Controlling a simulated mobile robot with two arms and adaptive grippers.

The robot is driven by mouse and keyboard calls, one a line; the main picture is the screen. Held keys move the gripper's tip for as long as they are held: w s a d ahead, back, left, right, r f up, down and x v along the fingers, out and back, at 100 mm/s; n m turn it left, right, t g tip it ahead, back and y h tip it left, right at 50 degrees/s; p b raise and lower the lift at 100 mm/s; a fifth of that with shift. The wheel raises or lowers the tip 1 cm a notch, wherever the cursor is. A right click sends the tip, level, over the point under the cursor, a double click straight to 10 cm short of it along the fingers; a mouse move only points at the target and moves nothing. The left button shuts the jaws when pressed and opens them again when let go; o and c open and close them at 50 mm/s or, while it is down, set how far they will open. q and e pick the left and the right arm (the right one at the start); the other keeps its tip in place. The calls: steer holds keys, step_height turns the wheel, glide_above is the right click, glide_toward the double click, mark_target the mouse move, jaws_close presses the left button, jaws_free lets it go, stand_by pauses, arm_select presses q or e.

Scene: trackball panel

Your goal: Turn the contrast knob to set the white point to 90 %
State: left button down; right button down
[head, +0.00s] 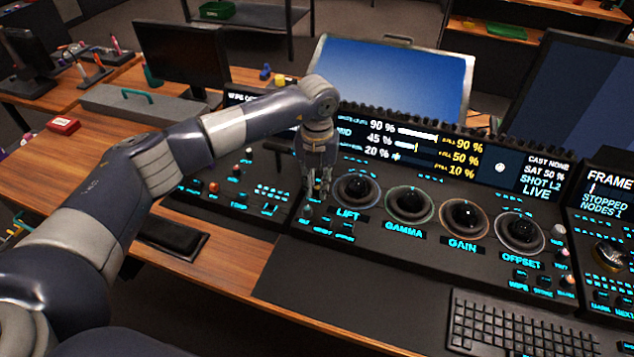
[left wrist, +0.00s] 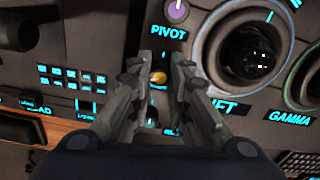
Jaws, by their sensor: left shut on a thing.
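My left gripper (head: 318,188) is lowered onto the console just left of the LIFT trackball. In the left wrist view its fingers (left wrist: 161,72) are closed on a small knob with an orange-yellow cap (left wrist: 158,78). The label at this knob is mostly hidden by the fingers, so I cannot read it. The display strip (head: 408,143) shows white readings of 90 %, 45 % and 20 %, top to bottom. Yellow figures beside them read 90 %, 50 % and 10 %. My right gripper is not in view.
The LIFT trackball (head: 357,190) is close to the right of my gripper, with GAMMA (head: 409,204), GAIN and OFFSET trackballs beyond. A purple PIVOT knob (left wrist: 177,10) is just above my fingers in the left wrist view. A keyboard (head: 520,325) lies at the front right.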

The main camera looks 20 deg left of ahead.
mark_target(317, 187)
arm_select(q)
steer(key=shift+n, duration=2)
steer(key=c, duration=1.5)
jaws_free()
step_height(317, 187, up, 12)
